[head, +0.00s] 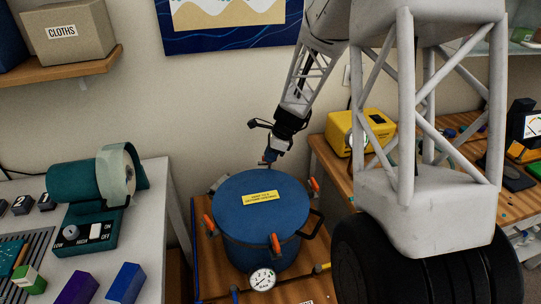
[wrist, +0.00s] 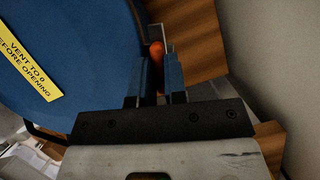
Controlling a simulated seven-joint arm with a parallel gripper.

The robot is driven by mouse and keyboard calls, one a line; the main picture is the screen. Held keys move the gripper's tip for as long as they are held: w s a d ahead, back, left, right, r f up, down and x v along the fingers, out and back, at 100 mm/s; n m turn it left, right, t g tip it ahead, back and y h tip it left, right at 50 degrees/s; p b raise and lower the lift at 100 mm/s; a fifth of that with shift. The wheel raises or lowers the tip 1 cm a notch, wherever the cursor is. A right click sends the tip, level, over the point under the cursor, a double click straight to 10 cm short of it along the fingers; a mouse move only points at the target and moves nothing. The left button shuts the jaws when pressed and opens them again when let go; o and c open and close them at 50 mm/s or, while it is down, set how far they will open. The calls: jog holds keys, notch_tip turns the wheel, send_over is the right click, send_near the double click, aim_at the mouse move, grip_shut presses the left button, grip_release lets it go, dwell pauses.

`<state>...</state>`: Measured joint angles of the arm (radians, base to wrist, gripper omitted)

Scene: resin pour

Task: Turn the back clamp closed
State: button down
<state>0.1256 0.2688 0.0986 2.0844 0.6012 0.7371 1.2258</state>
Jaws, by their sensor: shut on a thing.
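A blue pressure pot (head: 240,192) stands on a wooden surface with its lid on and a yellow label on top. My gripper (head: 270,157) reaches down at the pot's back rim. In the wrist view, my gripper (wrist: 160,82) has its two fingers on either side of the orange handle of the back clamp (wrist: 157,49), shut on it. The handle's lower part is hidden between the fingers. In the head view the back clamp is hidden by the lid and gripper. The pot's lid (wrist: 75,50) is beside the fingers.
Other orange-handled clamps sit at the pot's left (head: 208,222), front (head: 275,244) and right (head: 314,185). A pressure gauge (head: 262,280) is in front. A green machine (head: 90,185) stands on the left table, and a yellow device (head: 360,130) on the right bench. The wall is close behind.

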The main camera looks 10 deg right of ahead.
jog(key=n, duration=0.2)
jog(key=n+g, duration=0.1)
jog(key=n, duration=0.1)
jog(key=shift+w+r+g, duration=0.1)
jog(key=shift+w+g, duration=0.05)
jog(key=shift+g, duration=0.15)
jog(key=n, duration=0.2)
jog(key=n+g, duration=0.1)
jog(key=n, duration=0.1)
jog(key=shift+a+n+g, duration=0.1)
jog(key=shift+n+g, duration=0.2)
jog(key=shift+n, duration=0.1)
jog(key=n+g+h, duration=0.1)
jog(key=n, duration=0.2)
jog(key=shift+w+n, duration=0.1)
jog(key=shift+n, duration=0.2)
jog(key=shift+n+g+h, duration=0.5)
jog(key=shift+n+h, duration=0.2)
jog(key=shift+n, duration=1.3)
jog(key=c, duration=1.1)
grip_release()
jog(key=shift+c, duration=0.2)
